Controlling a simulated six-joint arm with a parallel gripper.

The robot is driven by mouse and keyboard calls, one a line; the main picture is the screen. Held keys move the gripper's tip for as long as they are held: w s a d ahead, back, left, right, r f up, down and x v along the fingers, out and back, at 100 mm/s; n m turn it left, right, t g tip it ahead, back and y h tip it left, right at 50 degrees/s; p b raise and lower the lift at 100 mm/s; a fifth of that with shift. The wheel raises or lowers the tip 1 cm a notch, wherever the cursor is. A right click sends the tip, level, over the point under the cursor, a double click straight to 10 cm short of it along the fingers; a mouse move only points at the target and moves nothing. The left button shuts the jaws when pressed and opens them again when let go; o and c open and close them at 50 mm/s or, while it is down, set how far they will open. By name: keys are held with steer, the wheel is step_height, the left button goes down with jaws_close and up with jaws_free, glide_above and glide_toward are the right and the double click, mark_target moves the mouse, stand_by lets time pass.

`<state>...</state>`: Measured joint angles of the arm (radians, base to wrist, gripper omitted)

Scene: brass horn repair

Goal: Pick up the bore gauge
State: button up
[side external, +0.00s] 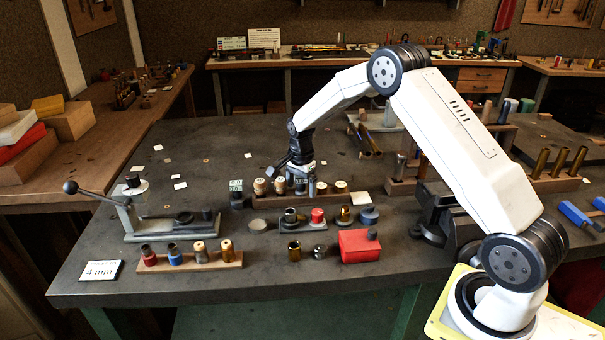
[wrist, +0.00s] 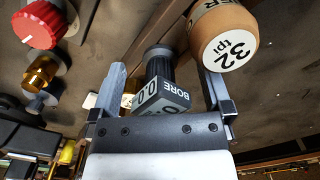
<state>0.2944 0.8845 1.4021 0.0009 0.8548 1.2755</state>
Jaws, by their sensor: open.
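The bore gauge (wrist: 164,95) has a boxy head marked BORE with a 0.0 readout, and a dark ribbed body behind it. In the wrist view it sits between the two fingers of my gripper (wrist: 163,72), with gaps visible on both sides. My gripper is open. In the side view my gripper (side external: 300,186) points down over the wooden rack, between wooden handled pieces, and largely hides the gauge there. A wooden cylinder marked 32 tpi (wrist: 231,45) stands close beside the right finger in the wrist view.
Wooden cylinders (side external: 260,187) stand left and right of my gripper. In front are a tray with a red knob (side external: 317,215), a red box (side external: 359,246) and a rack of fittings (side external: 200,260). The bench behind is fairly clear.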

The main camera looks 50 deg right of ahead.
steer(key=shift+f, duration=0.1)
stand_by(0.4)
jaws_close()
stand_by(0.3)
steer(key=shift+r, duration=0.65)
step_height(320, 180, up, 2)
steer(key=shift+r, duration=0.1)
steer(key=s+a+r, duration=0.3)
steer(key=s+r, duration=0.6)
steer(key=s, duration=0.4)
steer(key=shift+s+a+r, duration=0.2)
steer(key=shift+s+r, duration=0.05)
steer(key=shift+s, duration=0.05)
